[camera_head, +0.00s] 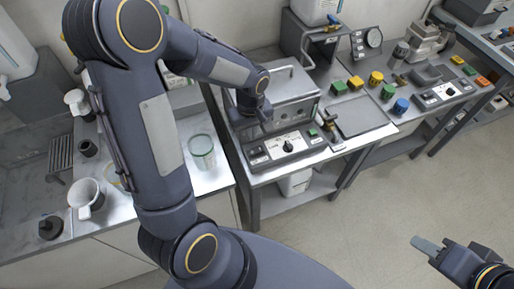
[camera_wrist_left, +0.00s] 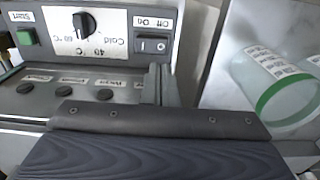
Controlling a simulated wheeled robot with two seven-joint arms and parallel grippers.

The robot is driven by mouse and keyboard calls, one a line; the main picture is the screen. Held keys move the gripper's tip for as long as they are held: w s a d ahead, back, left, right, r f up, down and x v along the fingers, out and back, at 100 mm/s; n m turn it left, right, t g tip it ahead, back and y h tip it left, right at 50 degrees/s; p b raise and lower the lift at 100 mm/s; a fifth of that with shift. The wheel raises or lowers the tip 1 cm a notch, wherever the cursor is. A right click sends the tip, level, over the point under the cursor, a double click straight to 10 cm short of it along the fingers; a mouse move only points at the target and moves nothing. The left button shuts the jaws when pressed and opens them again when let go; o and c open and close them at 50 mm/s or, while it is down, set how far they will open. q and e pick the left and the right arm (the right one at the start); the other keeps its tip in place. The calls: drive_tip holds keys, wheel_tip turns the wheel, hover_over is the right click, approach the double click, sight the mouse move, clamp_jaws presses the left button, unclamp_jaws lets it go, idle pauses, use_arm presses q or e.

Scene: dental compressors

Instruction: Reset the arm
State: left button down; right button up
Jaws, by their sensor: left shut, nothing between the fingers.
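My left arm rises from the bottom of the head view and bends over to the right. Its gripper (camera_head: 257,117) is over the front of a metal device with a control panel (camera_head: 288,146). It is shut with nothing in it; the fingertips are hard to make out. The left wrist view shows the panel upside down, with a dark knob (camera_wrist_left: 84,22), a green button (camera_wrist_left: 26,37) and an on/off switch (camera_wrist_left: 152,45). My right gripper (camera_head: 440,250) is at the lower right of the head view, over the floor and away from the tables; its finger gap is unclear.
A clear cup with a green rim (camera_head: 202,152) stands on the left counter beside the device; it also shows in the left wrist view (camera_wrist_left: 275,85). A white mug (camera_head: 86,198) stands further left. Yellow, green and blue knobs (camera_head: 376,79) line the right bench.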

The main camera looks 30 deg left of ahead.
use_arm(q)
drive_tip(key=s+d+r+m+t+h, duration=0.2)
drive_tip(key=s+r+m, duration=0.2)
drive_tip(key=s+r, duration=0.3)
drive_tip(key=s+d+r+m+t+h, duration=0.1)
drive_tip(key=s+d+r+m+t, duration=0.1)
drive_tip(key=s+r, duration=0.5)
drive_tip(key=shift+s+m+t+h, duration=0.4)
drive_tip(key=shift+s+m+t, duration=0.4)
drive_tip(key=shift+s+m, duration=0.55)
drive_tip(key=shift+s+d+r, duration=0.1)
drive_tip(key=shift+s, duration=0.05)
idle(0.4)
